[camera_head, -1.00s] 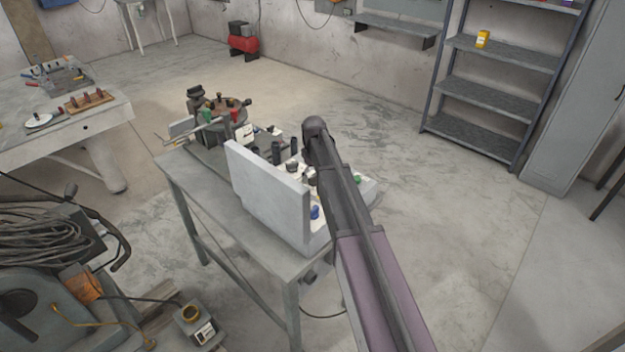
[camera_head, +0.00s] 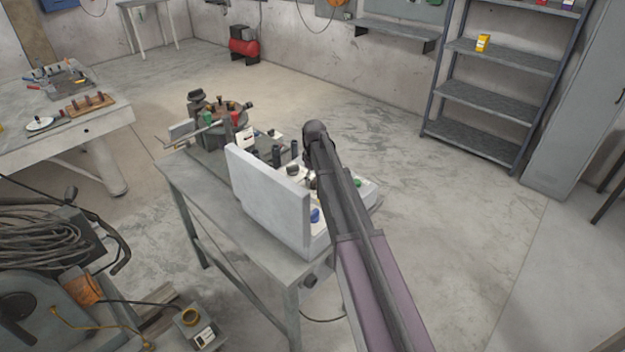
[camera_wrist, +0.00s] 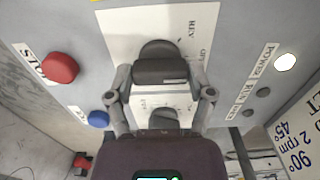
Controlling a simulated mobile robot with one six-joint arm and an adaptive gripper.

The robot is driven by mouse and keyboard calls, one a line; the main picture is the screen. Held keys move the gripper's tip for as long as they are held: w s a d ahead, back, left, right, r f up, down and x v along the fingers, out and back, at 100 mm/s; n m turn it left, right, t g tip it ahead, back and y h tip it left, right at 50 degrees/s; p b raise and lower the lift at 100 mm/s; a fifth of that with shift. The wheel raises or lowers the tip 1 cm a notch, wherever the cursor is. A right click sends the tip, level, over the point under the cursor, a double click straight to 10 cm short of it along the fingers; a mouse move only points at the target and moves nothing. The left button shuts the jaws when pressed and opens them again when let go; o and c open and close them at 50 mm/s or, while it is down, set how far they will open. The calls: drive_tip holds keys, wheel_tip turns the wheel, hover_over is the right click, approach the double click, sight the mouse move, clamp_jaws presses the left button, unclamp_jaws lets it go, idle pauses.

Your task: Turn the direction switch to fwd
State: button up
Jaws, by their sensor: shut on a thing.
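The direction switch (camera_wrist: 158,50) is a dark round knob with a raised bar on a white label plate (camera_wrist: 121,32). The plate's lettering shows upside down in the wrist view; "OFF" and what looks like "REV" are beside the knob. My gripper (camera_wrist: 161,74) is shut on the switch, with one finger at each end of its bar. In the head view my gripper (camera_head: 316,135) reaches over the control box (camera_head: 268,195) and hides the switch. I cannot tell its exact setting.
A second dark knob (camera_wrist: 163,117) sits just below. A red button (camera_wrist: 60,68) and a blue button (camera_wrist: 98,118) are to the left; a lit white lamp (camera_wrist: 286,62) is at the right. The box stands on a grey table (camera_head: 212,205) beside the positioner (camera_head: 205,130).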

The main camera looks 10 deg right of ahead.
drive_tip(key=shift+s, duration=0.1)
drive_tip(key=m, duration=0.4)
drive_tip(key=shift+m, duration=2.4)
drive_tip(key=o, duration=1.1)
drive_tip(key=shift+r, duration=0.15)
